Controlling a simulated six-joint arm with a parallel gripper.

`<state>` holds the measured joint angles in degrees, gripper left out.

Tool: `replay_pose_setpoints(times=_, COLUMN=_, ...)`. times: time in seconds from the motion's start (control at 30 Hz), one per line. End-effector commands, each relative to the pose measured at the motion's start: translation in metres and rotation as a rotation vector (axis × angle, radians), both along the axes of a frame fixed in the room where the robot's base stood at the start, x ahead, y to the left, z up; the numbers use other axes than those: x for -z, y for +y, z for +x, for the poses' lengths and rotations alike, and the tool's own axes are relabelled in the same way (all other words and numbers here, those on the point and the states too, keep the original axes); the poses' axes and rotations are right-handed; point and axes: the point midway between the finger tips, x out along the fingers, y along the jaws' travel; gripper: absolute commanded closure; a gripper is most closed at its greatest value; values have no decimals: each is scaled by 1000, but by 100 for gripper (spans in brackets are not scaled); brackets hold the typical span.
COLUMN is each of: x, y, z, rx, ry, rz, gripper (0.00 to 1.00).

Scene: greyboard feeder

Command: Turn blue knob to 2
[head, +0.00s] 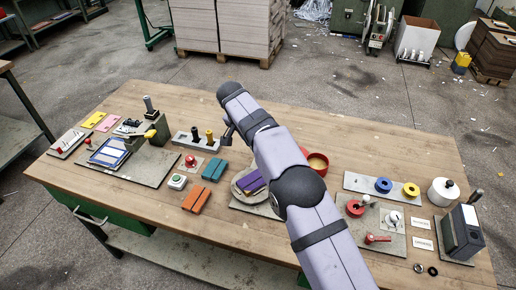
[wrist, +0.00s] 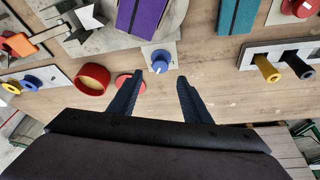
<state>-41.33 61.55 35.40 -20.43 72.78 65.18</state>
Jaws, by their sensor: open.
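The blue knob (wrist: 160,62) shows in the wrist view, mounted on a small pale square plate (wrist: 151,48). Its pointer direction and any numbers around it are too small to read. My gripper (wrist: 158,79) is open and empty. Its two dark fingers are spread apart, and the knob appears just beyond the gap between their tips. I cannot tell the height of the fingers above it. In the head view my arm hides the knob, and I cannot make out the fingers there.
A purple block (wrist: 143,14) and a teal block (wrist: 239,16) lie on either side beyond the knob. A red bowl (wrist: 93,79) stands left and a rack with yellow and black pegs (wrist: 283,54) right. The wooden table (head: 411,150) has bare room towards its far right.

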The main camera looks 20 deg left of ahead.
Motion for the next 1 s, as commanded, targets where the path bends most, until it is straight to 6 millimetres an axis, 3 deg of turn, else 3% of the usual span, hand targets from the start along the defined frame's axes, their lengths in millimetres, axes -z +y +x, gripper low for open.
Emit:
replay_pose_setpoints(times=0.33, x=0, y=2, z=-1, rx=-6, ry=1, rz=2, gripper=56)
replay_pose_setpoints(times=0.47, x=7, y=13, z=-4, rx=-57, ry=7, rz=28, gripper=56)
replay_pose_setpoints(times=0.57, x=18, y=33, z=-9, rx=-146, ry=13, rz=75, gripper=56)
replay_pose_setpoints(times=0.8, x=49, y=105, z=-36, rx=-445, ry=-29, rz=270, gripper=56)
replay_pose_setpoints(times=1.0, x=56, y=139, z=-52, rx=-589, ry=-140, rz=388, gripper=56)
